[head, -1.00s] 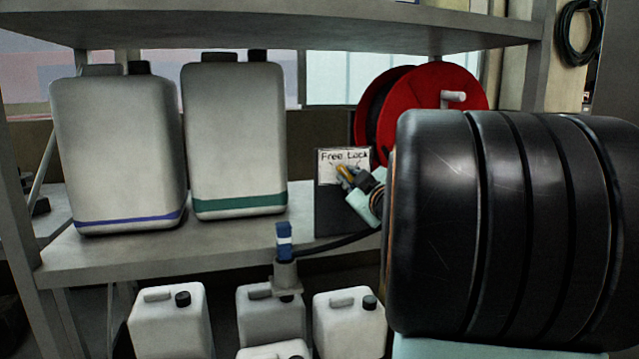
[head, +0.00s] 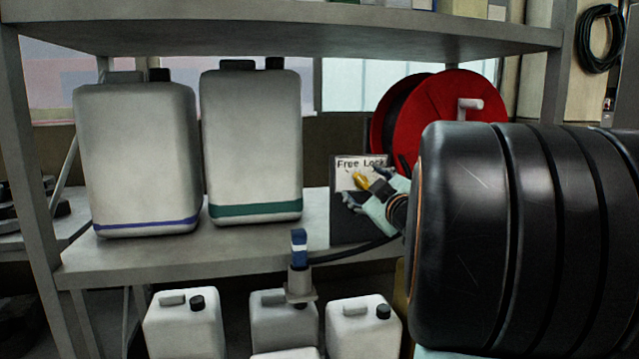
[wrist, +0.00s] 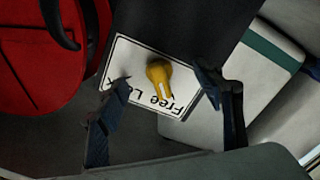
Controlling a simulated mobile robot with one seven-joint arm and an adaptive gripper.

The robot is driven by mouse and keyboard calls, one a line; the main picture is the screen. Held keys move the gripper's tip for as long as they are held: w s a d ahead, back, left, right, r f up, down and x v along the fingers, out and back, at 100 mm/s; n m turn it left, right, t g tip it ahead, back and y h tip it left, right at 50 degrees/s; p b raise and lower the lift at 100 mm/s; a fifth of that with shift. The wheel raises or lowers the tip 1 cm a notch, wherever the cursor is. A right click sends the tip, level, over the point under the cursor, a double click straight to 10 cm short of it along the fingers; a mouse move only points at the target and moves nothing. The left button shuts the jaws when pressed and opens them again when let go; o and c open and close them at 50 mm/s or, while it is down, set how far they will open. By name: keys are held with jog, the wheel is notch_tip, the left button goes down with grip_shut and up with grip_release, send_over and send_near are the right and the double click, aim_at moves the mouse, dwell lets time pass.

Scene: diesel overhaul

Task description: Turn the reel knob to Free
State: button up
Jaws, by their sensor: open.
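The yellow reel knob (head: 361,181) sits on a white label plate (head: 345,162) marked Free and Lock, below the red hose reel (head: 440,105). In the wrist view the knob (wrist: 158,72) shows whole, and its narrow end with a pale line points towards the word Free. The end of the word Lock is partly covered by a finger. My gripper (wrist: 162,80) is open, with one dark finger on each side of the knob. I see no clear contact with it. In the head view my gripper (head: 368,190) is at the plate.
Two large white canisters (head: 135,160) (head: 250,145) stand on the shelf (head: 150,258) left of the plate. Several small jugs (head: 185,325) stand below. A blue-topped fitting (head: 299,248) with a black hose is at the shelf's front. My black arm fills the right.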

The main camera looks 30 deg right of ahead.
jog(key=v, duration=0.7)
jog(key=shift+r, duration=0.1)
jog(key=x, duration=0.7)
jog(key=shift+w+r+m+p, duration=0.15)
jog(key=shift+m+p, duration=0.25)
jog(key=shift+p, duration=0.35)
jog(key=shift+s+d+m+p, duration=0.1)
jog(key=shift+s+m+p, duration=0.1)
jog(key=shift+m+p, duration=0.65)
jog(key=m+p, duration=0.3)
jog(key=shift+f+m+p, duration=0.2)
jog(key=shift+m+p, duration=0.3)
jog(key=shift+m, duration=0.15)
